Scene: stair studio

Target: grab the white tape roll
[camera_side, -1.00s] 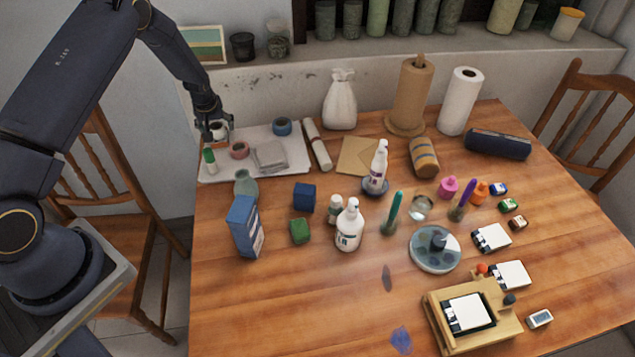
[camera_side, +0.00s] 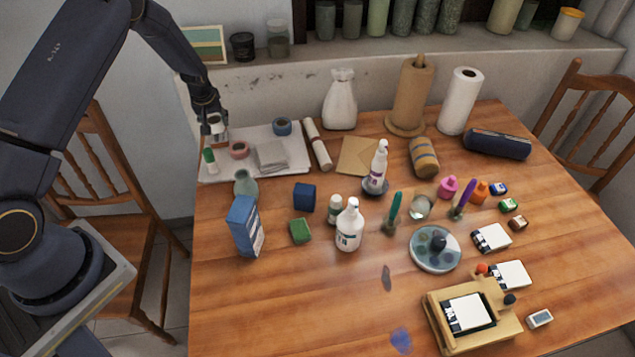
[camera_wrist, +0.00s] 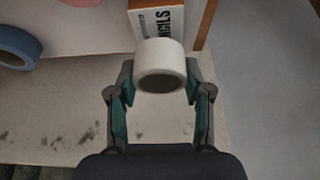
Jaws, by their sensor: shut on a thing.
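My gripper (camera_wrist: 160,88) has a finger on each side of the white tape roll (camera_wrist: 160,60) and is shut on it, as the wrist view shows. The roll is tilted, with its dark hollow side turned toward the wrist camera. In the side view my gripper (camera_side: 211,124) is at the back left of the table, over the left part of the white board (camera_side: 298,137). There the roll is small and partly hidden by the fingers. It looks raised above the board.
A white rolled tube (camera_side: 317,145) lies to the right. The wall ledge (camera_side: 290,80) is close behind.

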